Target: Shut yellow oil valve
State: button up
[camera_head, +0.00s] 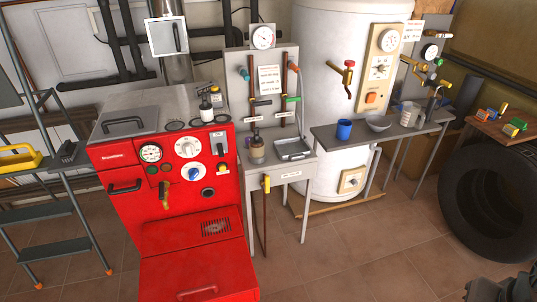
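A yellow valve handle (266,183) stands upright on a thin brown pipe at the front of the small grey stand, just right of the red boiler. Other yellow handles show at the far right on the wall piping, one at its lower right (445,84). I cannot read labels that tell which one is the oil valve. A dark mechanical shape at the bottom right corner looks like the end of my arm with my gripper (503,288). It is cut off by the frame edge, well apart from the valves, and its fingers cannot be made out.
The red boiler (175,190) stands left of centre, its lower red part jutting forward. A white tank (335,150) stands behind a grey table (385,132) with a blue mug (344,130). A ladder (55,205) is at left, a tyre (485,205) at right. The tiled floor (350,260) in front is clear.

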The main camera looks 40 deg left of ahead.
aim_at(266, 186)
jog(key=u, duration=1.05)
jog(key=i, duration=1)
jog(key=u, duration=0.7)
